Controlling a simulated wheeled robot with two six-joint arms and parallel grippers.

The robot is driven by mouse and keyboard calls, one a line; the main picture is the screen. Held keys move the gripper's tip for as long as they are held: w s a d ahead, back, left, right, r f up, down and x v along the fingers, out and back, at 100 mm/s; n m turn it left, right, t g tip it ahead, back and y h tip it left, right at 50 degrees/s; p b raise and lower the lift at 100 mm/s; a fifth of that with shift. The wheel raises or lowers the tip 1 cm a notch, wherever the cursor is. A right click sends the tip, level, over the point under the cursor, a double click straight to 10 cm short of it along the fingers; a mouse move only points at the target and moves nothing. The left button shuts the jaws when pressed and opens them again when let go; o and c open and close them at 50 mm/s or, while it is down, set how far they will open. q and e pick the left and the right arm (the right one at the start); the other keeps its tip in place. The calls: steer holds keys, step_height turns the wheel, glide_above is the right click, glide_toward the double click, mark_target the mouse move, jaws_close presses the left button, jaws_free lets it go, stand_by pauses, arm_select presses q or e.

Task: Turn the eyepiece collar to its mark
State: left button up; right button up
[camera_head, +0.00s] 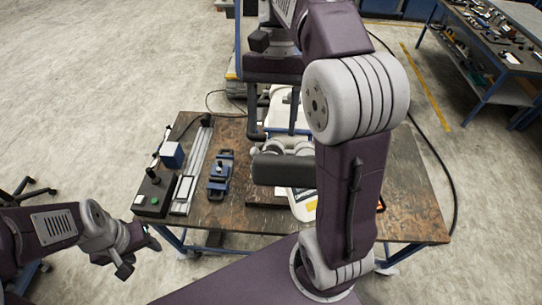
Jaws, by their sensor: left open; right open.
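The white microscope (304,207) stands near the middle of the workbench, largely hidden behind my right arm. Pale rounded parts (268,146) and a dark block show beside the arm; I cannot tell which is the eyepiece collar, and no mark is readable. My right gripper (275,132) is open and points down over the microscope, with its dark fingers apart and white microscope parts between and behind them. Whether it touches anything is unclear. My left gripper (138,256) is open and empty, low at the left, off the front left of the bench.
The brown workbench (414,211) has bare room at its right. A cable runs behind. A cluttered bench (490,40) stands at the upper right.

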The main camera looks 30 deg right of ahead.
mark_target(272, 148)
steer(key=f, duration=0.1)
steer(key=s+f, duration=0.1)
steer(key=shift+s+d+f, duration=0.15)
steer(key=shift+d+f, duration=0.15)
steer(key=shift+d, duration=0.1)
steer(key=a+f, duration=0.1)
steer(key=f, duration=0.1)
steer(key=s+a+f+p, duration=0.1)
steer(key=a+f, duration=0.1)
steer(key=shift+s+a+f, duration=0.1)
steer(key=shift+s+f, duration=0.05)
steer(key=shift+f, duration=0.2)
steer(key=shift+s+f, duration=0.1)
steer(key=shift+f, duration=0.15)
steer(key=shift+d+f, duration=0.2)
steer(key=shift+d, duration=0.35)
steer(key=shift+a, duration=0.25)
steer(key=c, duration=0.9)
steer(key=shift+d, duration=0.1)
steer(key=shift+c, duration=0.9)
arm_select(q)
steer(key=shift+r, duration=0.5)
